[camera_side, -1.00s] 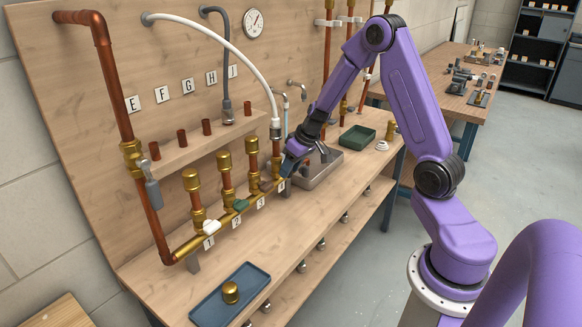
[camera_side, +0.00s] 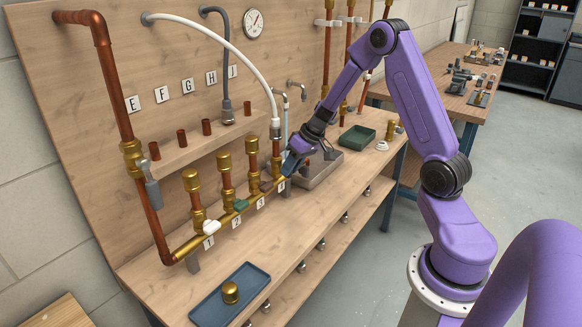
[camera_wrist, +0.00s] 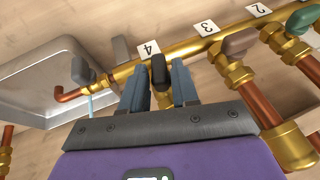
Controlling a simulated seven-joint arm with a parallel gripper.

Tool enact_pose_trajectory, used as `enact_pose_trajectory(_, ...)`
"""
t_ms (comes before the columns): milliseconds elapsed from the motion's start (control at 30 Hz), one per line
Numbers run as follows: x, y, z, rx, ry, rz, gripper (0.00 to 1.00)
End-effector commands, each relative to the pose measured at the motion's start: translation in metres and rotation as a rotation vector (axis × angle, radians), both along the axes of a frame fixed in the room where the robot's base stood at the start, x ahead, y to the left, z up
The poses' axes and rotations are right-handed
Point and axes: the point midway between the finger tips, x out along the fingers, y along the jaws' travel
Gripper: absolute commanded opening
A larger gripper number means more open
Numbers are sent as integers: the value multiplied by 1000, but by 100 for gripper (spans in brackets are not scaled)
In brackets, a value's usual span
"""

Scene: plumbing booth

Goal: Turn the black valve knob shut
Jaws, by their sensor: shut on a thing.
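The black valve knob (camera_wrist: 160,72) is at the outlet labelled 4 on the brass manifold (camera_wrist: 190,47). In the wrist view it stands between the two blue-grey fingers of my gripper (camera_wrist: 159,80), which are shut on it. In the side view my gripper (camera_side: 288,166) is at the right end of the manifold (camera_side: 222,217) and hides the black knob there.
A brown-grey knob (camera_wrist: 238,42) and a green knob (camera_wrist: 303,20) sit on the neighbouring valves. A white knob (camera_side: 211,227) is at outlet 1. A metal sink (camera_side: 322,172) lies beside my gripper. A blue tray (camera_side: 208,306) holds a brass cap (camera_side: 230,291).

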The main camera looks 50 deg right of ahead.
Motion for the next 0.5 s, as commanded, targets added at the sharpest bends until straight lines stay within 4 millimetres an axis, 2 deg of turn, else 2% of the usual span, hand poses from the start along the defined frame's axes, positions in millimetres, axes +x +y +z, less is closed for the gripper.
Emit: enact_pose_trajectory(500,0,-10,-5,483,-1,-5,0)
